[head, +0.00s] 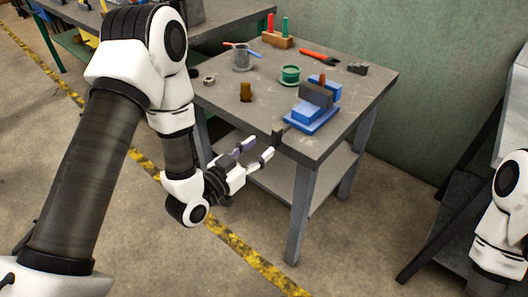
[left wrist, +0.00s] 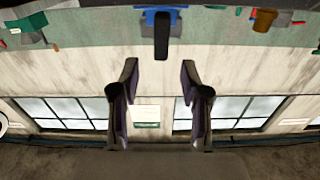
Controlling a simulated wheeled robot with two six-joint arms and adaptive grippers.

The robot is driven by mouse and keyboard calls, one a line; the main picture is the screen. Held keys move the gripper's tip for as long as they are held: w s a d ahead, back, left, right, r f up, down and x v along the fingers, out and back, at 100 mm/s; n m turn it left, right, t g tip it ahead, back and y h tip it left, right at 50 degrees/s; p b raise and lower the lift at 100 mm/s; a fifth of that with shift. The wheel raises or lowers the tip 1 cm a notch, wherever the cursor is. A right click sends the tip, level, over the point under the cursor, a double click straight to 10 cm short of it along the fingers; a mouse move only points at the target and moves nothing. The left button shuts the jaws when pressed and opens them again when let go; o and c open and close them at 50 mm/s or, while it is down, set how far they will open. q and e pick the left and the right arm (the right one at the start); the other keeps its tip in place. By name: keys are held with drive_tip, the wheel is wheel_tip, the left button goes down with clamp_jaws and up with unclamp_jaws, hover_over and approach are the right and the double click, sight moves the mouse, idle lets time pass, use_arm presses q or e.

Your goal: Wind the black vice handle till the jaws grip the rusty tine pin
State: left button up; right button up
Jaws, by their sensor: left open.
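The blue vice (head: 311,117) stands near the front right edge of the grey table, with dark jaws (head: 316,93). The rusty tine pin (head: 322,79) stands upright at the jaws; I cannot tell whether they touch it. The black vice handle (head: 278,136) sticks out at the table's front edge. My left gripper (head: 256,152) is open and empty, just short of the handle and slightly below it. In the left wrist view, the handle (left wrist: 161,36) hangs from the blue vice (left wrist: 148,16), beyond and between the open fingertips (left wrist: 159,75). My right gripper is out of view.
On the grey table (head: 215,98) stand a brown piece (head: 246,92), a grey mug (head: 241,60), a green spool (head: 290,74) and a metal nut (head: 209,80). Red-handled pliers (head: 318,56) lie behind. A lower shelf (head: 290,180) lies under the tabletop.

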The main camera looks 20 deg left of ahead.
sight(273, 135)
use_arm(q)
drive_tip(key=p+x, duration=0.1)
drive_tip(key=x, duration=0.6)
drive_tip(key=shift+w+d+r, duration=0.1)
drive_tip(key=shift+w, duration=0.25)
clamp_jaws()
